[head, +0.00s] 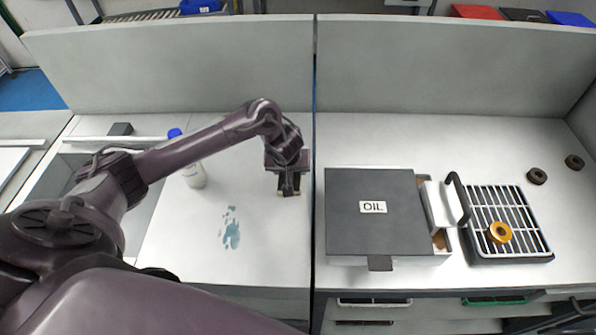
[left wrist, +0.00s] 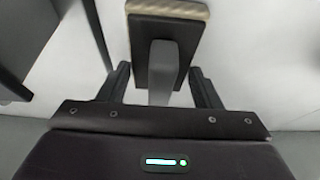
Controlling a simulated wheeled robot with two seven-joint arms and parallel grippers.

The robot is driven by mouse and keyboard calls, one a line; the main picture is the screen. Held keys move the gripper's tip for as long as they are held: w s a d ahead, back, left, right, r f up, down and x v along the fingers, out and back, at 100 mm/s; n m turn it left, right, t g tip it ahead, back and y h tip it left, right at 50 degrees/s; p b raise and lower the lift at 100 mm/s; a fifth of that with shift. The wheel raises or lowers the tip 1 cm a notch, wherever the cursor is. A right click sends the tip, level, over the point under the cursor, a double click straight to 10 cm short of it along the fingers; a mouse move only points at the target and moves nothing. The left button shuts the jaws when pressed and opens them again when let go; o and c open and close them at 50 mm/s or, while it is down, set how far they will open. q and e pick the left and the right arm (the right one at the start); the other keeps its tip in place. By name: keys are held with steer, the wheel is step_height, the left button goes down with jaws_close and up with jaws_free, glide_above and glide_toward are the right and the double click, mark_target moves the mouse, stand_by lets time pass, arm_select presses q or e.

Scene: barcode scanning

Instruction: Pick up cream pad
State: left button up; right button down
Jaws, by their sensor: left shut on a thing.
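My left gripper (head: 289,187) is over the white worktop, just left of the dividing gap, pointing down. It is shut on the cream pad (left wrist: 168,8), which has a black backing and a grey upright handle. In the left wrist view the handle stands between the fingers of my left gripper (left wrist: 162,85). The pad's cream side shows only as a strip beyond the black backing. In the head view the gripper mostly hides the pad, and I cannot tell whether it touches the worktop. My right gripper is not in view.
A blue stain (head: 231,232) lies on the worktop. A white bottle with a blue cap (head: 194,174) stands left of it. A dark box marked OIL (head: 350,225), a white rack (head: 505,225) with an orange ring (head: 499,232), and two dark rings are on the right. Grey panels stand behind.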

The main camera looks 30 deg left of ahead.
arm_select(q)
steer(key=shift+w+r, duration=0.1)
steer(key=shift+r, duration=0.35)
step_height(320, 180, up, 5)
steer(key=shift+p, duration=1.25)
step_height(320, 180, up, 14)
steer(key=p, duration=0.9)
